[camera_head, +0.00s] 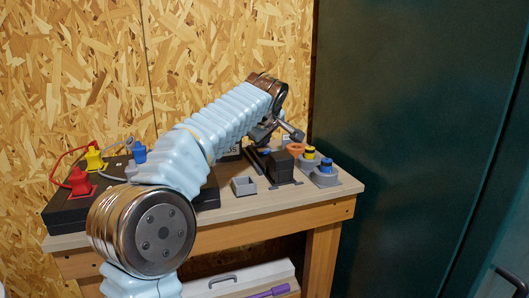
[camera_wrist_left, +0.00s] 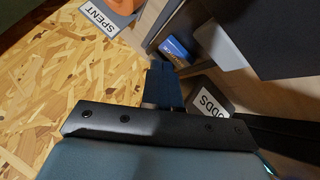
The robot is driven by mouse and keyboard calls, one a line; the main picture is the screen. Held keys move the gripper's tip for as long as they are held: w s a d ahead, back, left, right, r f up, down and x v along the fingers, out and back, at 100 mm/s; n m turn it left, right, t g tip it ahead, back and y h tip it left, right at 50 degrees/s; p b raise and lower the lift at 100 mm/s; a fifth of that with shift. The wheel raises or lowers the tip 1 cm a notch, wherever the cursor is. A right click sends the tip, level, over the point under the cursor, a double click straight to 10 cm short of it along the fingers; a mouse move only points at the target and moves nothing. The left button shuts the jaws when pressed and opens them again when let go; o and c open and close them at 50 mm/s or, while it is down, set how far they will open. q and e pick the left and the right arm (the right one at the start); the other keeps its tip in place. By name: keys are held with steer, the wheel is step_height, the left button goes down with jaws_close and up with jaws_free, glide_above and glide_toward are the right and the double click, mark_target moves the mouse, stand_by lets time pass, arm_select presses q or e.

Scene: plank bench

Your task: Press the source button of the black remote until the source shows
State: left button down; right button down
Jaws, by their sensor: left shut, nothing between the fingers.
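My left arm reaches across the head view from the lower left to the back right of the bench. My left gripper (camera_head: 264,134) is shut and empty, low over the bench's back right; the arm partly covers it. In the left wrist view its closed fingers (camera_wrist_left: 162,82) point toward a small dark item with a blue face (camera_wrist_left: 177,50). I cannot tell whether they touch it. A black upright block (camera_head: 281,167) stands just right of the gripper. I cannot make out for certain which dark item is the black remote, nor any source button or source display. My right gripper is out of view.
An open grey box (camera_head: 244,186) stands in front. Grey holders with a yellow piece (camera_head: 309,153) and a blue piece (camera_head: 326,165) stand right, near an orange ring (camera_head: 295,148). A black case with red (camera_head: 79,181) and yellow (camera_head: 95,158) connectors lies left. A chipboard wall stands behind.

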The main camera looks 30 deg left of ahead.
mark_target(264, 151)
arm_select(q)
steer(key=shift+f+b, duration=0.45)
steer(key=shift+f, duration=0.1)
stand_by(0.6)
stand_by(0.4)
steer(key=shift+r+p, duration=0.8)
steer(key=shift+r, duration=0.1)
steer(key=shift+r, duration=0.1)
step_height(264, 151, up, 3)
steer(key=p, duration=0.2)
steer(key=shift+p, duration=0.4)
steer(key=shift+r+p, duration=0.35)
steer(key=shift+r, duration=0.55)
steer(key=shift+f, duration=0.1)
